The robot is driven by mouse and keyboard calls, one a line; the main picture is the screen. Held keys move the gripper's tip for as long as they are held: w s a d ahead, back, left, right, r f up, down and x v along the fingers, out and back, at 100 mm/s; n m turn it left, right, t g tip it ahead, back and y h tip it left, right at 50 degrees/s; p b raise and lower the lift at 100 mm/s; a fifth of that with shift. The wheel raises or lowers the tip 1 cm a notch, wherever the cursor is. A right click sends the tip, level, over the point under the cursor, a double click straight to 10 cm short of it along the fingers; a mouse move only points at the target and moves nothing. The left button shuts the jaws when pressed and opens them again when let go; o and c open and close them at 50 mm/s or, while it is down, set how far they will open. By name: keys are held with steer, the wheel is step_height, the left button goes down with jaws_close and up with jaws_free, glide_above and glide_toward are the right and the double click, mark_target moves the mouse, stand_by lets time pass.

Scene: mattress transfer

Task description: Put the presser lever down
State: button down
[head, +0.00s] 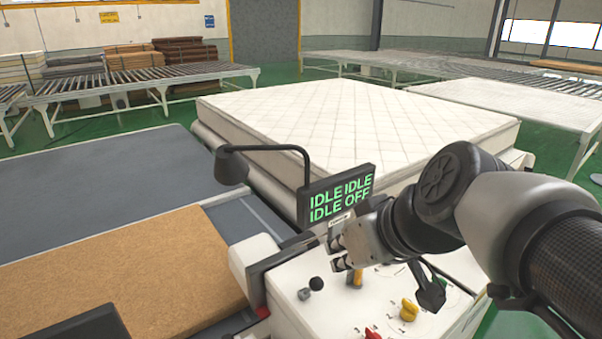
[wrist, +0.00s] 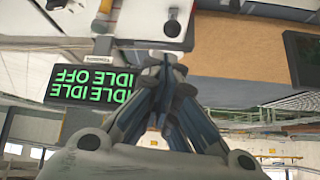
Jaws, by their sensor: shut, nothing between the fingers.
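A small lever with a black ball knob (head: 316,284) stands on a grey base on the white control panel (head: 283,309). It looks like the presser lever, but I cannot read a label on it. The knob also shows in the wrist view (wrist: 172,27), near the top. My gripper (head: 337,254) is shut and empty above the panel, behind and slightly right of the knob in the head view, apart from it. In the wrist view my closed fingers (wrist: 162,62) point toward the knob. I cannot tell the lever's exact tilt.
A display (head: 338,195) reading IDLE, IDLE, IDLE, OFF stands close behind my gripper. A yellow knob (head: 409,310) and a red knob (head: 372,334) are on the panel. A brown slab (head: 120,275) lies left; a white mattress (head: 360,120) lies behind.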

steer(key=shift+s+d+r, duration=0.25)
steer(key=shift+s+d, duration=0.05)
steer(key=shift+s, duration=0.2)
steer(key=shift+s+d+r, duration=0.2)
steer(key=shift+s+d, duration=0.1)
steer(key=shift+s, duration=0.15)
steer(key=s+d+f+m+g+h, duration=0.2)
steer(key=s+d+f+m+h, duration=0.1)
steer(key=s+f, duration=0.7)
steer(key=s+d+m, duration=0.1)
steer(key=s+d, duration=0.1)
steer(key=s, duration=0.1)
steer(key=shift+d+f+g+h, duration=0.2)
steer(key=shift+f+g+h, duration=0.1)
steer(key=shift+f, duration=0.1)
steer(key=shift+s+a, duration=0.1)
